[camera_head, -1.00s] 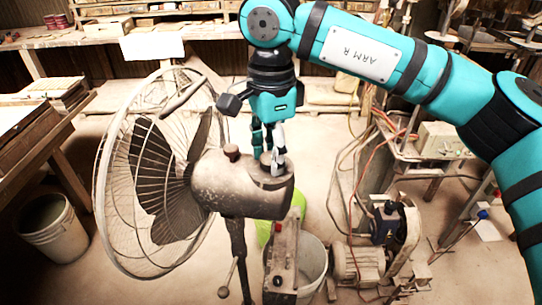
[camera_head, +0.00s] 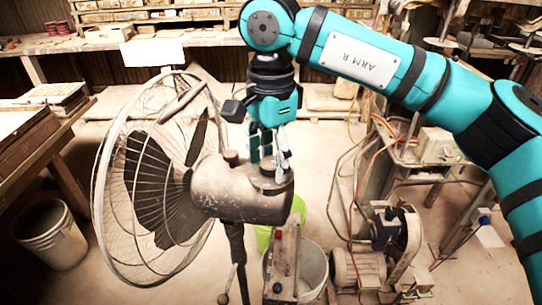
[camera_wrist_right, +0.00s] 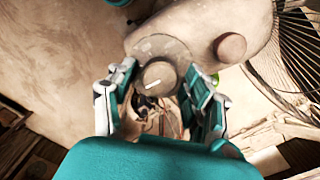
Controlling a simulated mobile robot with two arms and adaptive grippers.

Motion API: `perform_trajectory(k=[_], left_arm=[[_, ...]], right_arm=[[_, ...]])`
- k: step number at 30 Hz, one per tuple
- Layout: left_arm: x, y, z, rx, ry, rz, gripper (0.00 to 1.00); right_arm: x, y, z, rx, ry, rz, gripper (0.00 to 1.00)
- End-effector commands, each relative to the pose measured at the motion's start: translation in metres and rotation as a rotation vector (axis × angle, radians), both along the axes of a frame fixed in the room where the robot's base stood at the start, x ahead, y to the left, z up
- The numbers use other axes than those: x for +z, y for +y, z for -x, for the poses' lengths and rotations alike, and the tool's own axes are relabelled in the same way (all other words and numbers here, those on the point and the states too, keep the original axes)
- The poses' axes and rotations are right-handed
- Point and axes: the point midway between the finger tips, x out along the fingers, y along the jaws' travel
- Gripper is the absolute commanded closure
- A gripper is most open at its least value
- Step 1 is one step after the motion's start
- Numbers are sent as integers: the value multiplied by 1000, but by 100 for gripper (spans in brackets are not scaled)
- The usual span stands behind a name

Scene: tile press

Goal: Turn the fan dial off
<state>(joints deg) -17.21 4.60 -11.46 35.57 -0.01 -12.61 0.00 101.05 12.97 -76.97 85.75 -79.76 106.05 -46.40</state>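The fan (camera_head: 150,185) stands at left centre in the head view, with its grey motor housing (camera_head: 235,197) to the right of the cage. The round fan dial (camera_wrist_right: 158,76) sits on a disc on the housing, with a pale pointer line and a white mark on the disc. In the head view the fingers partly hide it. My right gripper (camera_wrist_right: 160,90) is above the dial (camera_head: 272,166), pointing down. Its fingers are apart on either side of the dial, with visible gaps. My left gripper is not in view.
A second round knob (camera_wrist_right: 230,47) stands beside the dial on the housing. A grey bucket (camera_head: 312,272) and machinery (camera_head: 365,262) stand to the right of the fan. Another bucket (camera_head: 50,235) is at the left. A workbench (camera_head: 115,42) runs along the back.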

Motion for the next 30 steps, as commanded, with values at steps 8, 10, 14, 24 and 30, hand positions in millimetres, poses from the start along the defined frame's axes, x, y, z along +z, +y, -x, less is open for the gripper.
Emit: perform_trajectory(k=[8, 10, 14, 24, 30], left_arm=[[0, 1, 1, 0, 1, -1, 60], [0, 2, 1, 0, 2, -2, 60], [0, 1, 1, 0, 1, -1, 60], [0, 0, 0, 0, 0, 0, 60], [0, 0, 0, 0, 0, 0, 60]], right_arm=[[0, 0, 0, 0, 0, 1, 39], [1, 0, 0, -1, 0, 1, 39], [14, 0, -1, -2, -1, 0, 39], [85, 1, -1, -1, -3, -1, 39], [112, 0, -1, -1, -2, 3, 39]])
